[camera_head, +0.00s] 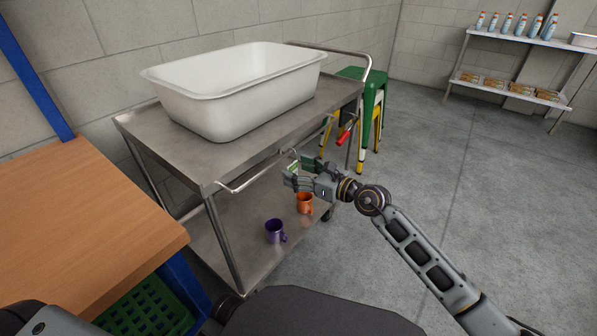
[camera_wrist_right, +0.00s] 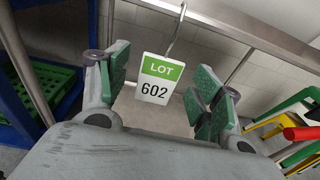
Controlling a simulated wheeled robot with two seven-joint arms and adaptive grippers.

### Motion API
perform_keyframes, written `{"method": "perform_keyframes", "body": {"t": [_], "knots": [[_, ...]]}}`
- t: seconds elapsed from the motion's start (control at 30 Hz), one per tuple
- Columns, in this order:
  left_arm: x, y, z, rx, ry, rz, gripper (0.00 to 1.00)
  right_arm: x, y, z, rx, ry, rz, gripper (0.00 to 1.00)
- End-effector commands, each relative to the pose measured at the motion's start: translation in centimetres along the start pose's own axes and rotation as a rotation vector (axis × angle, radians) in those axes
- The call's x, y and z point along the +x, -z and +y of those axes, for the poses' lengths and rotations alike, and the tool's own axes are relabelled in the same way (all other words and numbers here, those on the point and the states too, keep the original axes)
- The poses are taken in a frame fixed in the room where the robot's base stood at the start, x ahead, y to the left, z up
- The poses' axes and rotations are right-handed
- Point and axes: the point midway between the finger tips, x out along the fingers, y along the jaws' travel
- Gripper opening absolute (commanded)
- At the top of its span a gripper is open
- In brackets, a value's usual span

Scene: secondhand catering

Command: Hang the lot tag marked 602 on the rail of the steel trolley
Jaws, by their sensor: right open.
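The lot tag (camera_wrist_right: 160,80) is a white card with a green LOT band and the number 602. In the right wrist view it hangs below a thin metal hook (camera_wrist_right: 177,30), between the spread fingers of my right gripper (camera_wrist_right: 160,88). In the head view the right gripper (camera_head: 303,173) is beside the side rail (camera_head: 255,177) of the steel trolley (camera_head: 185,150), near the rail's far end. The fingers are open, with gaps visible either side of the tag. I cannot tell for sure whether the hook sits over the rail. My left gripper is out of view.
A white tub (camera_head: 235,90) stands on the trolley's top. A purple mug (camera_head: 275,231) and an orange mug (camera_head: 304,203) stand on its lower shelf. Green and yellow stools (camera_head: 372,100) are behind. A wooden table (camera_head: 75,225) is at left. The floor at right is clear.

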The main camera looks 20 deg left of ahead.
Motion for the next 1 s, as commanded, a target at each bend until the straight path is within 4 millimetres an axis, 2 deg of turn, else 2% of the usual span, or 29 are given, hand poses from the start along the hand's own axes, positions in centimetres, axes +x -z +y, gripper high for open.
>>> {"method": "perform_keyframes", "body": {"t": [0.27,1.0], "knots": [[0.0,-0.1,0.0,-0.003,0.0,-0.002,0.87,-1.8,0.1,-0.1,0.001,0.001,0.002,0.66],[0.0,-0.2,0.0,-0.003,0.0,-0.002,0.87,-9.0,0.1,0.0,-0.001,0.0,0.001,0.66]]}}
